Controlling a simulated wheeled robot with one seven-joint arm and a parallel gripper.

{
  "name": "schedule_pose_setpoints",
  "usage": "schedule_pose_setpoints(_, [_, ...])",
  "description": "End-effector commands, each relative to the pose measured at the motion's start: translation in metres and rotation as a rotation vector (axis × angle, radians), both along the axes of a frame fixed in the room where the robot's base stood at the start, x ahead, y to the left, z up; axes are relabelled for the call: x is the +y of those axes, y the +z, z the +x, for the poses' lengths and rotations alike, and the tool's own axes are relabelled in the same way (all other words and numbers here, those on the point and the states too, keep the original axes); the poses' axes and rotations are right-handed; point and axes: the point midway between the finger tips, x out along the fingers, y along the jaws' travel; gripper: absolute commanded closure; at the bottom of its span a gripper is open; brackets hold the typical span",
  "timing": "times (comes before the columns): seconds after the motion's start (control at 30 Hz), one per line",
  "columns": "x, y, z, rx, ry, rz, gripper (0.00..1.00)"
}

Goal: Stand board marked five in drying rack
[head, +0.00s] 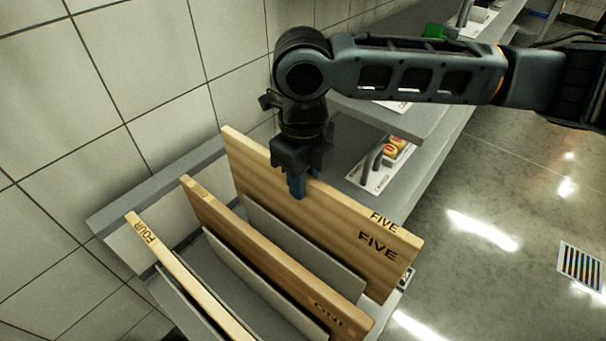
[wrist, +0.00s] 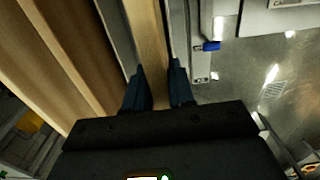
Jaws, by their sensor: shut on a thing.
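The wooden board marked FIVE (head: 345,225) stands upright on edge at the right end of the drying rack (head: 290,232), beside a grey divider plate. Its lower edge is hidden, so I cannot tell whether it rests on the rack floor. My gripper (head: 298,190) points down and is shut on the top edge of this board, near its middle. In the wrist view the board (wrist: 150,40) runs up between the two fingers (wrist: 161,88).
A board marked ONE (head: 270,255) and a board marked FOUR (head: 185,275) stand in the rack to the left. The tiled wall (head: 80,100) is close behind. A shelf with a white tray (head: 375,175) and small yellow items lies to the right.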

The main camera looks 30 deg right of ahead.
Motion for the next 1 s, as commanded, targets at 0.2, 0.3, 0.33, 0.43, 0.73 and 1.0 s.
schedule_pose_setpoints(0.2, [0.0,-0.02,0.0,-0.001,0.0,0.0,1.0])
schedule_pose_setpoints(0.3, [0.0,-0.027,0.0,-0.001,0.0,0.0,1.0])
schedule_pose_setpoints(0.33, [0.0,-0.03,0.0,-0.001,0.0,0.0,1.0])
schedule_pose_setpoints(0.43, [0.0,-0.037,0.0,-0.002,0.001,0.001,1.0])
schedule_pose_setpoints(0.73, [0.0,-0.044,0.0,-0.002,0.001,0.001,1.0])
schedule_pose_setpoints(1.0, [0.0,-0.044,0.0,-0.002,0.001,0.001,0.7])
